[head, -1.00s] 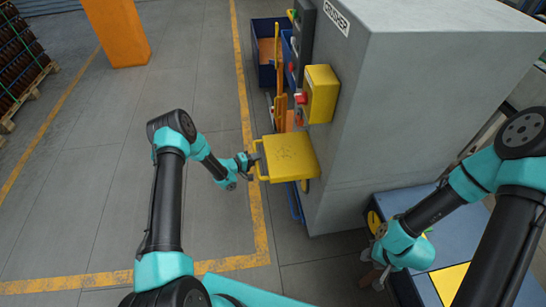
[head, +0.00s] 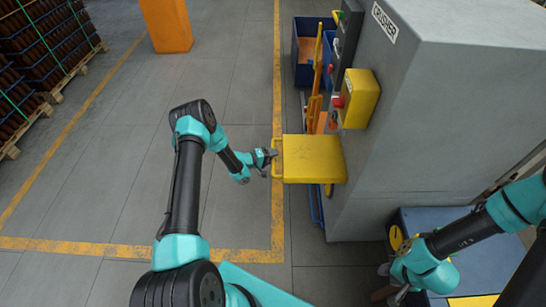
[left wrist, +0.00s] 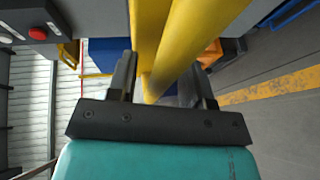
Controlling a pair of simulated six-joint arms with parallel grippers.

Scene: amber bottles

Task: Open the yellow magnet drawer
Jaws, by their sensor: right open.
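The yellow drawer (head: 313,160) sticks out to the left from the side of the grey crusher (head: 440,110). Its yellow handle (head: 279,158) is at its left end. My left gripper (head: 269,158) is at this handle. A second yellow surface runs close beside the bar. The inside of the drawer is hidden. My right gripper (head: 390,285) is open at the lower right, by the blue cart, with its tips partly hidden.
A yellow control box (head: 360,98) with a red button is on the crusher above the drawer. A blue bin (head: 308,65) stands behind. A blue cart (head: 480,262) is at the lower right. Floor left of the drawer is clear, up to an orange pillar (head: 166,25).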

